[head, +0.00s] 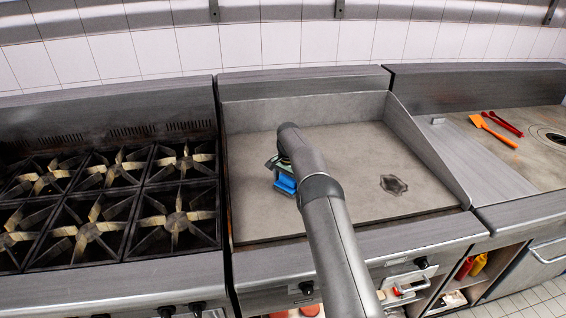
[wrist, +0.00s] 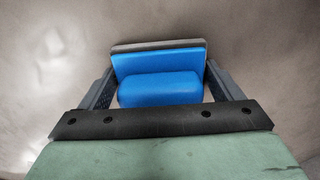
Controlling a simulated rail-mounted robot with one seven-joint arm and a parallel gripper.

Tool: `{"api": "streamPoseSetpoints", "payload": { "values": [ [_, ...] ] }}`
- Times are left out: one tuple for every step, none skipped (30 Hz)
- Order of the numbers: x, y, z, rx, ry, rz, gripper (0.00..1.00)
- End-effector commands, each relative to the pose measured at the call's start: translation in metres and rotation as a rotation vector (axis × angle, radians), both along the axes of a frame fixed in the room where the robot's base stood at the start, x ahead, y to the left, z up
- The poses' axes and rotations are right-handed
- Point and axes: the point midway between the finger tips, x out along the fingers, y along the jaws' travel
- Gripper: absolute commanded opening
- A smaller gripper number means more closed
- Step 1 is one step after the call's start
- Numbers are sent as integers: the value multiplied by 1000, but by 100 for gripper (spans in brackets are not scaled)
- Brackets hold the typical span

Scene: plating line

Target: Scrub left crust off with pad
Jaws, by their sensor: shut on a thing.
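My gripper (wrist: 160,92) is shut on a blue scrubbing pad (wrist: 160,88), with one finger at each side of it. The pad has a grey layer (wrist: 158,44) along its far side. In the head view the blue pad (head: 285,184) is low over the left-middle part of the griddle plate (head: 345,150); I cannot tell whether it touches. A dark crust patch (head: 394,185) lies on the right part of the plate, apart from the pad. No left crust shows clearly; my arm and gripper hide part of the plate. Faint pale marks (wrist: 60,60) show left of the pad in the wrist view.
A burner range (head: 110,195) stands left of the griddle. Raised steel walls bound the plate at the back (head: 305,108) and right (head: 430,150). An orange spatula (head: 492,130) and red tongs (head: 505,124) lie on the right counter. The plate's front middle is partly behind my arm.

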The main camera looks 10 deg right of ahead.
Motion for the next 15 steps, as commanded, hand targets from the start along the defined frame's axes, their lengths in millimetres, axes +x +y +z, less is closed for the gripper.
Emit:
{"api": "streamPoseSetpoints", "payload": {
  "values": [
    [0, -4, -2, -3, 2, -2, 65],
    [-1, -4, -2, -3, 2, -2, 65],
    [-5, -4, -5, -3, 2, -1, 65],
    [-7, -4, -6, -3, 2, -1, 65],
    [-10, -4, -6, -4, 3, -1, 65],
    [-13, -4, -6, -3, 2, -1, 65],
    [-17, -4, -6, -3, 3, -1, 65],
    [-20, -4, -7, -3, 4, -1, 65],
    [-24, -4, -6, -3, 4, -1, 65],
    [-27, -5, -6, -3, 4, -1, 65],
    [-30, -5, -6, -3, 5, -1, 65],
    [-33, -5, -5, -3, 4, -1, 65],
    [-36, -5, -5, -3, 4, -1, 65],
    [-38, -5, -5, -3, 5, -1, 65],
    [-42, -5, -5, -3, 5, -1, 65]
  ]
}}
